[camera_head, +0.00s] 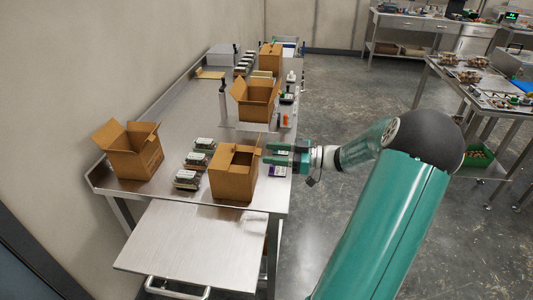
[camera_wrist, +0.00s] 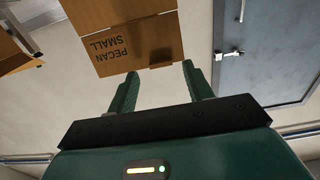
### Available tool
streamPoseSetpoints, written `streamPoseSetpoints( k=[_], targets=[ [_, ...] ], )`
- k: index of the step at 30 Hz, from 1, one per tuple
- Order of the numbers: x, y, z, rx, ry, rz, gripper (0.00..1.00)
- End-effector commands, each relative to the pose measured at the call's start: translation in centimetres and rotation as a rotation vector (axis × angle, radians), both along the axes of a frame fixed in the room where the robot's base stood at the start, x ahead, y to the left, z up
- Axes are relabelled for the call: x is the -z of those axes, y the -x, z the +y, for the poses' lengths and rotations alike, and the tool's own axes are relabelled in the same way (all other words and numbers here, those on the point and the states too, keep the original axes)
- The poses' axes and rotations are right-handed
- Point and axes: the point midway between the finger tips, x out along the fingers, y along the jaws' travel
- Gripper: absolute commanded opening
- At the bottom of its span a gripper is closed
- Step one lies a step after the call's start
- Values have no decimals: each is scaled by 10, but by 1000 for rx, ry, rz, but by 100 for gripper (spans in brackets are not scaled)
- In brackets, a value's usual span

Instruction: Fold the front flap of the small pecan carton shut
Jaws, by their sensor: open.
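The small pecan carton (camera_wrist: 115,55) shows in the wrist view as a brown panel printed "PECAN SMALL", upside down in the picture, with a small dark notch at its edge. In the head view the nearest brown carton (camera_head: 231,185), beside my gripper, appears to be the same one. It stands on the steel table with its top partly open and a dark gap showing. Which flap is the front one is hard to tell. My gripper (camera_head: 277,155) is open at the carton's right side, near its top. In the wrist view its fingers (camera_wrist: 158,84) are apart with nothing between them.
An open carton (camera_head: 137,160) stands at the table's left edge, and another (camera_head: 255,108) stands open farther back. Several dark clamshell trays (camera_head: 187,179) lie left of the near carton. A lower steel shelf (camera_head: 190,245) in front is clear.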

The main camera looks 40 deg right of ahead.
Motion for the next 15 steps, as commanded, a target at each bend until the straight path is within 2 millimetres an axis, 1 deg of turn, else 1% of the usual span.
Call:
streamPoseSetpoints(
  k=[3, 6, 14, 15],
  targets=[
    [0, -12, 11, -1, -1, 1, 51],
    [0, -16, 15, -1, -1, 1, 51],
    [0, -17, 16, 0, 0, 0, 51],
    [0, -17, 16, 0, 0, 0, 47]
  ],
)
